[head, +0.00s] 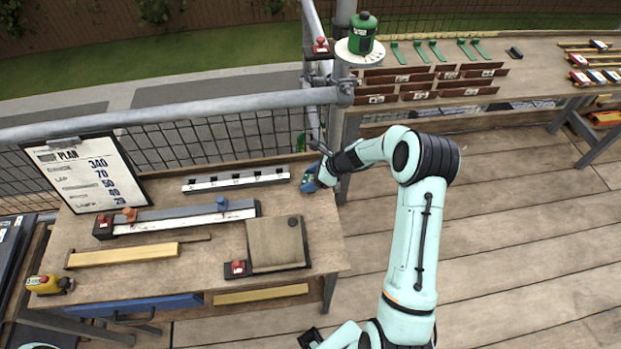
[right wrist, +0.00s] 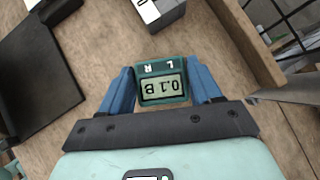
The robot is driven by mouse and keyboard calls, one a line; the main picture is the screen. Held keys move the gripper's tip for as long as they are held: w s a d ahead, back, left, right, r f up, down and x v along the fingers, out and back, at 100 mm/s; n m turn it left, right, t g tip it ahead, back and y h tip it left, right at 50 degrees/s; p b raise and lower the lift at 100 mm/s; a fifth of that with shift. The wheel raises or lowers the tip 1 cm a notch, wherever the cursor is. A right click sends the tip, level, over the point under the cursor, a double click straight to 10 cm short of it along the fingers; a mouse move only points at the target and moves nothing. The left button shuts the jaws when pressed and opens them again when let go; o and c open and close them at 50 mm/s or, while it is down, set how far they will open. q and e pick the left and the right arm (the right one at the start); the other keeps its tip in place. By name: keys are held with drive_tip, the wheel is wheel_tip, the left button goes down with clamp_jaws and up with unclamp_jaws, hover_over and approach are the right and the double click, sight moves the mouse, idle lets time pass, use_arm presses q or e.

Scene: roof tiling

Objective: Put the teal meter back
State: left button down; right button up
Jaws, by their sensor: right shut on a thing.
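The teal meter (right wrist: 162,83) has a small display reading upside down in the right wrist view. It sits between the blue fingers of my right gripper (right wrist: 162,90), which is shut on it. In the head view my right gripper (head: 310,180) is at the back right corner of the workbench (head: 215,223), just right of a white notched rail (head: 236,179). The meter is mostly hidden by the fingers there. I cannot tell whether it touches the bench top. My left gripper does not show clearly in any view.
A plan board (head: 85,175) stands at the bench's back left. A long grey rail (head: 180,216), a yellow wooden batten (head: 125,255) and a square board (head: 275,244) lie on the bench.

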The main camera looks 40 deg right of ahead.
drive_tip(key=o, duration=1.2)
drive_tip(key=shift+f, duration=0.1)
drive_tip(key=shift+r, duration=0.2)
drive_tip(key=v, duration=1.2)
